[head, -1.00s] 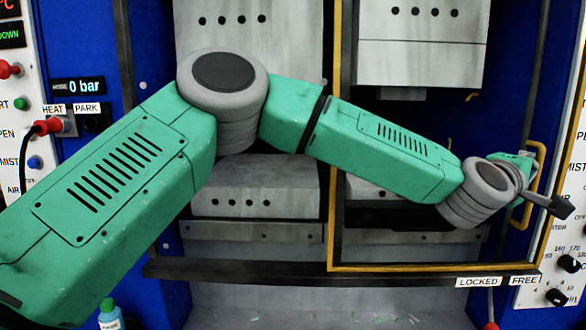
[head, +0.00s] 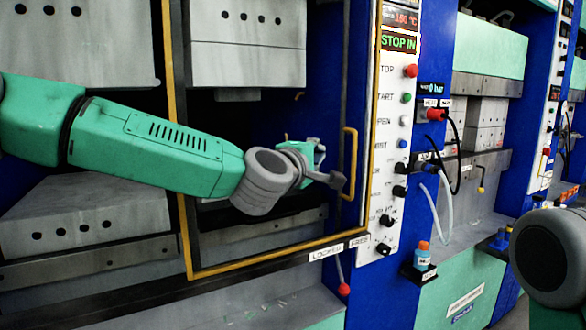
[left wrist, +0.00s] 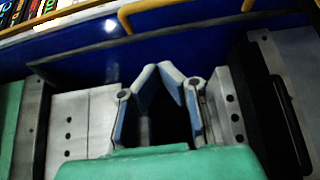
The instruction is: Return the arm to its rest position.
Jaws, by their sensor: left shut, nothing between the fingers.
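My left arm (head: 150,150) is green with grey joints and reaches in from the left, stretched across the front of a press. My left gripper (head: 328,168) is beside the yellow door handle (head: 350,165); whether it touches the handle I cannot tell. In the left wrist view the fingers (left wrist: 165,70) meet at their tips, with nothing seen between them. My right gripper is out of view.
The yellow-framed door (head: 265,258) stands in front of the press. A control panel (head: 390,150) with knobs is just right of the handle. A small bottle (head: 422,257) stands on a ledge. A red-tipped lever (head: 342,280) hangs below the door.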

